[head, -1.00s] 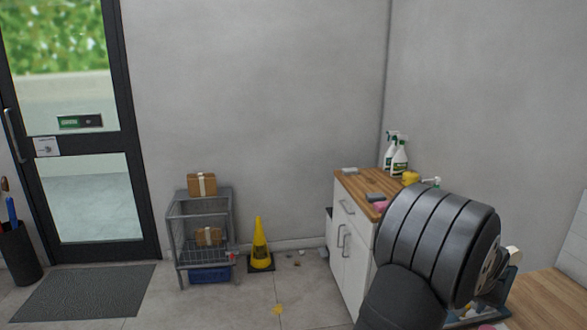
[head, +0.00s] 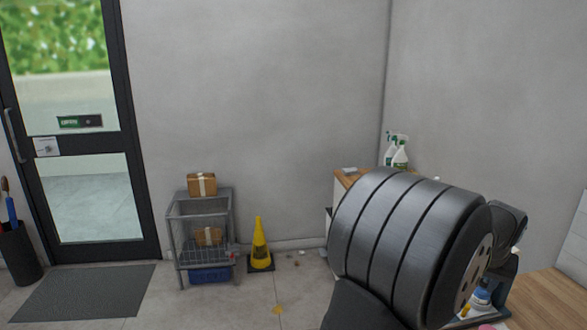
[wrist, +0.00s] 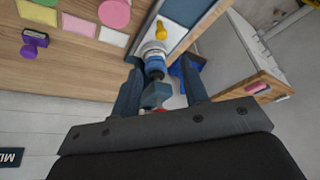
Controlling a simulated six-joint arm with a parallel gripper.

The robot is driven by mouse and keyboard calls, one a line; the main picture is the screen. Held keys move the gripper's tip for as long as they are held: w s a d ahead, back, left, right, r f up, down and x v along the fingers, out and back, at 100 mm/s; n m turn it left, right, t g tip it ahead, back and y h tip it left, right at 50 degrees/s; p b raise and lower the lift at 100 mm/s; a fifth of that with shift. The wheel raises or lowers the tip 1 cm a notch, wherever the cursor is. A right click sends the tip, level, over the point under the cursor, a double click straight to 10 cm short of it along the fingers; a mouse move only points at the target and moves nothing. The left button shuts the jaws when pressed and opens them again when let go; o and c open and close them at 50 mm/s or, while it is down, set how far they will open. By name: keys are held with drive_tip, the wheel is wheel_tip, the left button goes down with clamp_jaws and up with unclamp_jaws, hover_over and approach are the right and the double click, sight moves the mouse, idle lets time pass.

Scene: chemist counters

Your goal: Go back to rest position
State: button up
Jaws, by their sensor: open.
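My gripper (wrist: 158,68) shows in the wrist view with its two dark fingers spread apart. A blue and white object (wrist: 154,57) shows between and beyond the fingers; I see no contact with it. It seems to lie in or over a shallow tray (wrist: 177,37) with a yellow item (wrist: 159,30) near it. In the head view my arm fills the lower right, and the jaws are hidden behind it.
The wooden counter (wrist: 75,70) carries a purple stamp (wrist: 32,42), a pink round thing (wrist: 115,12) and small coloured pads. In the head view, spray bottles (head: 399,155) stand in the corner. A yellow cone (head: 260,243) and wire cart (head: 203,225) are on the floor.

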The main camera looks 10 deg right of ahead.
drive_tip(key=v, duration=0.6)
drive_tip(key=x, duration=1.7)
drive_tip(key=shift+f, duration=0.2)
drive_tip(key=a, duration=0.6)
drive_tip(key=shift+w+a+r, duration=0.1)
drive_tip(key=shift+a, duration=0.3)
drive_tip(key=v, duration=1.7)
drive_tip(key=w+f+t+h, duration=0.2)
drive_tip(key=w+f, duration=0.5)
drive_tip(key=f, duration=0.1)
drive_tip(key=shift+w+f+m+t, duration=0.2)
drive_tip(key=shift+f+m+t, duration=0.1)
drive_tip(key=shift+f+m, duration=0.1)
drive_tip(key=shift+c, duration=0.2)
